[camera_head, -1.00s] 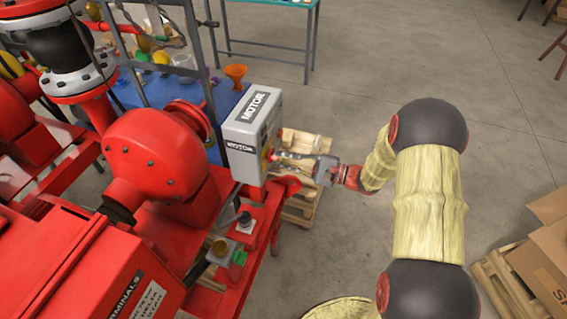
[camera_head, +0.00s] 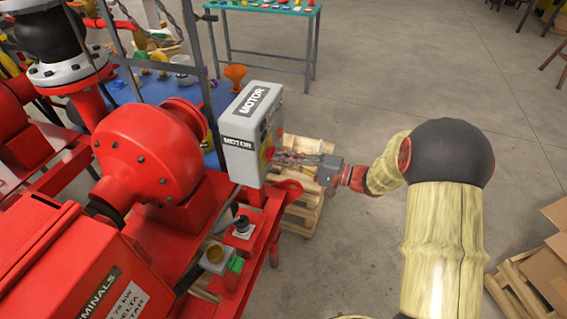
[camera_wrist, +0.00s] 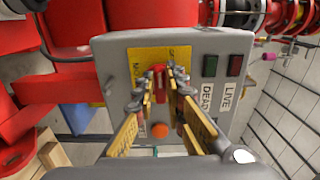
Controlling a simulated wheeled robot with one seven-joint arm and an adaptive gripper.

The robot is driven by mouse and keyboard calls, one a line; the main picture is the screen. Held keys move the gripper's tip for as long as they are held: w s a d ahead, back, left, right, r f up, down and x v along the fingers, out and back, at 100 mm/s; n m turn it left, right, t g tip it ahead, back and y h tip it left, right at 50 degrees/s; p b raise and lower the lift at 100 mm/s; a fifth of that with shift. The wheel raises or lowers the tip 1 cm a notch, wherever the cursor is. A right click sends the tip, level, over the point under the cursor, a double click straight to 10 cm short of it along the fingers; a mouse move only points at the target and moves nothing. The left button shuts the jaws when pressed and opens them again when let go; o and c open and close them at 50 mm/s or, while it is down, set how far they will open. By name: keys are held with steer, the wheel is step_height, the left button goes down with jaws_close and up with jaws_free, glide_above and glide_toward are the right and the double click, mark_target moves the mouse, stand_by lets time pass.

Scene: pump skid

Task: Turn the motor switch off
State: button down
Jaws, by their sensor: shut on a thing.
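The grey motor switch box (camera_head: 240,150) stands on the red skid frame, with MOTOR labels on its top and side. In the wrist view its front panel (camera_wrist: 117,58) shows a yellow plate (camera_wrist: 140,62) and a red switch handle (camera_wrist: 159,72) pointing up and down the picture. My gripper (camera_wrist: 164,82) is at the panel, its fingers shut on the red handle, one on each side. In the head view my gripper (camera_head: 274,157) reaches the box from the right. The fingers partly hide the handle and the plate's lettering.
The panel carries an orange-red button (camera_wrist: 160,130), dark green and dark red lamps marked DEAD (camera_wrist: 210,66) and LIVE (camera_wrist: 234,66). A red pump (camera_head: 150,150) stands left of the box.

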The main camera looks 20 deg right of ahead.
steer(key=shift+f, duration=0.1)
stand_by(0.3)
steer(key=c, duration=1.8)
jaws_free()
steer(key=shift+c, duration=0.2)
steer(key=v, duration=1.2)
